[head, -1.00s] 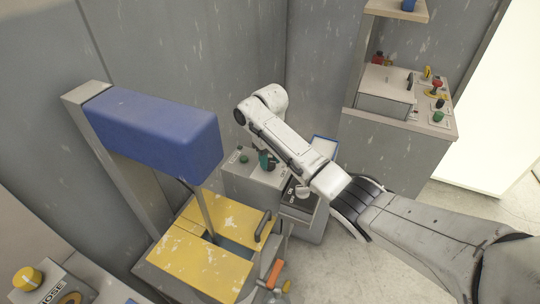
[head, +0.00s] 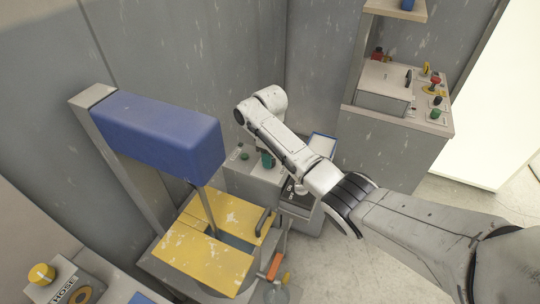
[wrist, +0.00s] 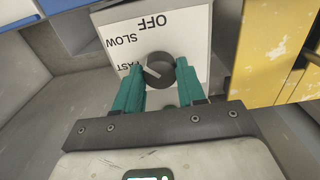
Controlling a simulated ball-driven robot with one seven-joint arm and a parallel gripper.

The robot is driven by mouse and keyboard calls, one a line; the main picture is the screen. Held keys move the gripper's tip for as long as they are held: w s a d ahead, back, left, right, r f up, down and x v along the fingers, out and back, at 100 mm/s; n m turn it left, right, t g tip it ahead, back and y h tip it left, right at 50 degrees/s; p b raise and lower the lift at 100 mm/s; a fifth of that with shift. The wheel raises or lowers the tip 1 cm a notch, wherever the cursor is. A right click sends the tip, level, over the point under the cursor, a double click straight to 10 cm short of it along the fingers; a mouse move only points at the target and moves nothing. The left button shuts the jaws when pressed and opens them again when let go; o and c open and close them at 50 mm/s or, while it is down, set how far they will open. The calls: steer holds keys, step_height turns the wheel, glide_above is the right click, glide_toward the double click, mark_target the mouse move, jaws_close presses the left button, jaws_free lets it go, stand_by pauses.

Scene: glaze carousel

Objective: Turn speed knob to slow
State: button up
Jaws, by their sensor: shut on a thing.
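The speed knob (wrist: 160,70) is a dark round knob on a white label plate (wrist: 185,30). The plate reads OFF, SLOW and FAST, upside down in the wrist view. A pale pointer mark shows on the knob's left part, on the side of SLOW and FAST; I cannot tell exactly which word it meets. My gripper (wrist: 160,85) has teal fingers shut on the knob, one on each side. In the head view my gripper (head: 267,160) reaches down to a grey control box (head: 250,182), and the knob is hidden there.
A green button (head: 244,156) is left of my gripper. Yellow covers (head: 205,262) with a dark handle and a blue overhead housing (head: 160,135) stand to the left. Another control panel (head: 432,112) stands at the right. Floor is open at the lower right.

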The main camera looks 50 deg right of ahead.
steer(key=shift+r, duration=0.1)
steer(key=o, duration=1.1)
steer(key=shift+c, duration=0.2)
step_height(320, 180, up, 11)
steer(key=shift+f, duration=0.2)
